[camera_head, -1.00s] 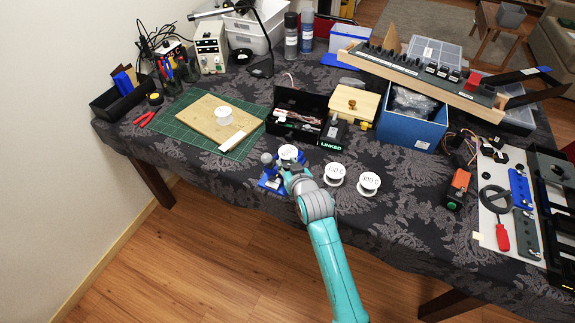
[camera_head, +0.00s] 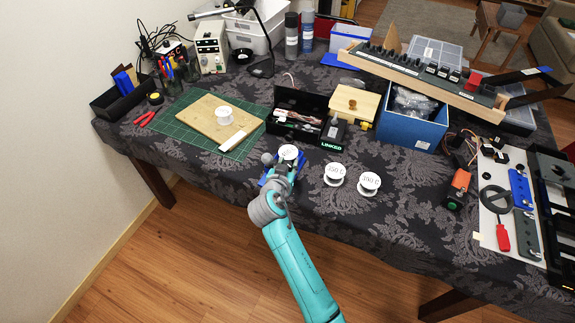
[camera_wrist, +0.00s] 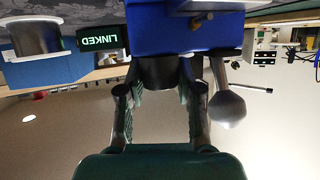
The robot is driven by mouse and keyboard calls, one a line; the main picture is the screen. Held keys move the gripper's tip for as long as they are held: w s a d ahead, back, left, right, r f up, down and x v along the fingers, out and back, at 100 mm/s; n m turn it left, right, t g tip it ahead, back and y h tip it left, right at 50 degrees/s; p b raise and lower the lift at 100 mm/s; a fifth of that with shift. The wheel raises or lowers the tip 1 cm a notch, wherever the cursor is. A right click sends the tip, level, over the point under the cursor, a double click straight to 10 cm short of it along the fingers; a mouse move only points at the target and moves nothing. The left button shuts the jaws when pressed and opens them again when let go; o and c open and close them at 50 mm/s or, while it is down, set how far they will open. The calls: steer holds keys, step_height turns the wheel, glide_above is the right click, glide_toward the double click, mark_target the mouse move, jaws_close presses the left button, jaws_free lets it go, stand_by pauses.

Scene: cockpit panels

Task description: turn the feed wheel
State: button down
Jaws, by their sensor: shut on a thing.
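A blue feeder device (camera_head: 264,181) stands at the table's front edge with a white-topped spool (camera_head: 289,152) on it. My gripper covers much of it in the head view. In the wrist view its blue body (camera_wrist: 185,28) is at the top, with a dark round wheel (camera_wrist: 160,72) under it. My gripper (camera_wrist: 160,88) has a finger on each side of this wheel and is shut on it. It also shows in the head view (camera_head: 279,170). A grey ball (camera_wrist: 227,108) on an arm sits beside the right finger.
Two labelled spools (camera_head: 334,174) (camera_head: 369,182) stand right of the feeder. A black box with a lit LINKED sign (camera_head: 332,147) is behind them. A green mat (camera_head: 180,120) with a wooden board (camera_head: 208,113) lies to the left. Cloth in front of the spools is clear.

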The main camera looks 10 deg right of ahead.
steer(key=shift+m+g+h, duration=0.4)
steer(key=shift+m+h, duration=0.2)
steer(key=c, duration=0.7)
jaws_free()
steer(key=shift+c, duration=0.2)
steer(key=n+t+y, duration=0.1)
steer(key=n+y, duration=0.1)
steer(key=y, duration=0.1)
steer(key=shift+d+n, duration=0.1)
steer(key=shift+n, duration=0.2)
steer(key=shift+n+t+y, duration=0.5)
steer(key=shift+n+y, duration=1.8)
steer(key=shift+y, duration=0.4)
